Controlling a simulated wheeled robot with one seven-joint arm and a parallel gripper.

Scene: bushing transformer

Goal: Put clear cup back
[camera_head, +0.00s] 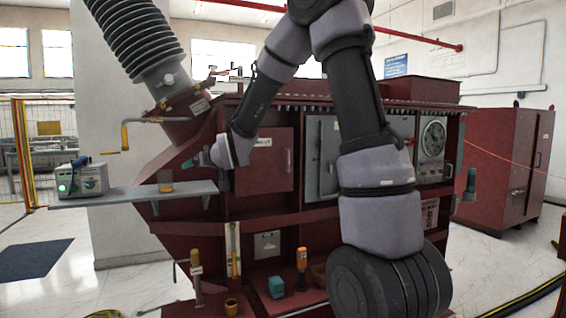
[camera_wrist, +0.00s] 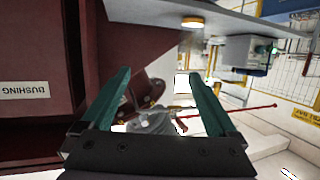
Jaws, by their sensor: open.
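A small cup (camera_head: 165,181), clear above with an amber-yellow base, stands on the grey side shelf (camera_head: 110,197). In the upside-down wrist view, its yellow base (camera_wrist: 192,22) shows against the shelf (camera_wrist: 235,18), with a faint clear body. My gripper (camera_head: 188,163) is just right of the cup and slightly above the shelf in the head view, pointing left. In the wrist view my gripper (camera_wrist: 163,85) has its two teal fingers wide apart, with nothing between them. The cup is outside the fingers, apart from them.
A grey-green instrument box (camera_head: 83,177) stands at the shelf's left end. The dark red transformer cabinet (camera_head: 262,160) is close by my gripper. On the lower ledge are a yellow cup-like piece (camera_head: 231,306), a teal block (camera_head: 276,287) and an orange-topped tool (camera_head: 301,257). The shelf between cup and box is clear.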

